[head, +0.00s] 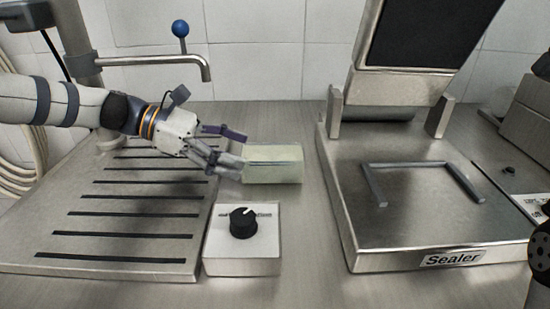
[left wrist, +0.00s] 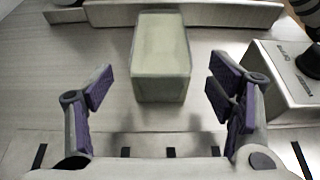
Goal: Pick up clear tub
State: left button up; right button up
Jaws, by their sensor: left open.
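The clear tub (head: 273,165) is a pale, greenish, box-shaped container on the steel counter, between the slotted drain plate and the sealer. In the left wrist view the tub (left wrist: 161,62) lies straight ahead, roughly centred between the fingers. My left gripper (head: 238,149) reaches in from the left, low over the counter at the tub's left end. It is open and empty; in the left wrist view its purple-padded fingers (left wrist: 163,92) are wide apart, with the tub just beyond their tips. My right gripper is not in view.
A control box (head: 242,256) with a black knob stands in front of the tub. The sealer (head: 420,225), with a raised lid and a grey frame, stands to the right. The slotted drain plate (head: 110,222) and a tap (head: 180,60) are at left. Bare counter separates tub and sealer.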

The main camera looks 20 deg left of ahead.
aim_at(269, 159)
pick_arm(q)
jog(key=x, duration=0.7)
jog(key=shift+r, duration=0.3)
jog(key=c, duration=1.5)
